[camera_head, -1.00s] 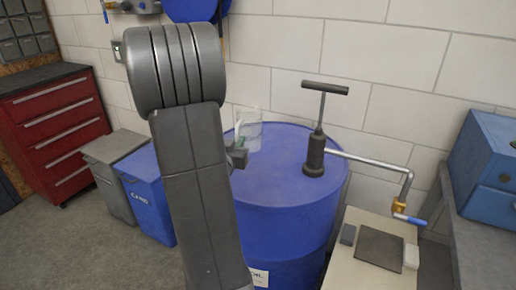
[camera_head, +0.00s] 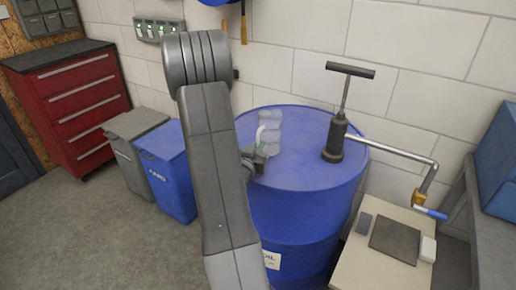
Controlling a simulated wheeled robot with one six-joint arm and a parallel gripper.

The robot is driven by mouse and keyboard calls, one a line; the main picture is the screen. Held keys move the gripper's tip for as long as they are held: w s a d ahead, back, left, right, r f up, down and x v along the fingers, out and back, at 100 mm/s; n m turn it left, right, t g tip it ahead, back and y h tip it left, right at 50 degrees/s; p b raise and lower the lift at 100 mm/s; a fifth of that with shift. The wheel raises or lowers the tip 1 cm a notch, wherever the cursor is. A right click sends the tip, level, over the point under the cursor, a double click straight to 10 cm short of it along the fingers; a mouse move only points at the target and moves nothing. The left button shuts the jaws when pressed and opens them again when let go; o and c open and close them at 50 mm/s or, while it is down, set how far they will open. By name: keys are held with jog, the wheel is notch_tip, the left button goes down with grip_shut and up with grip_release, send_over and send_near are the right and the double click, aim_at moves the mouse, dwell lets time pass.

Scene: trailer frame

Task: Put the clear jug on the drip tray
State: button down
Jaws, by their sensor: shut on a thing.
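The clear jug (camera_head: 271,128) shows over the blue drum's top, left of the hand pump, and looks upright with a pale handle on its left side. My gripper (camera_head: 258,156) is shut on the jug at its lower left, partly hidden behind my arm. I cannot tell whether the jug touches the drum. The dark square drip tray (camera_head: 396,240) lies on a pale cabinet top at the lower right, apart from the jug. Nothing stands on the tray.
The blue drum (camera_head: 310,190) carries a hand pump (camera_head: 335,135), whose spout pipe (camera_head: 400,156) reaches right over the pale cabinet (camera_head: 355,268). A grey box (camera_head: 364,223) and a white box (camera_head: 428,249) flank the tray. Bins (camera_head: 168,170) stand left; the floor (camera_head: 110,235) there is clear.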

jog(key=shift+f, duration=0.15)
jog(key=shift+f, duration=0.15)
jog(key=c, duration=1.5)
grip_release()
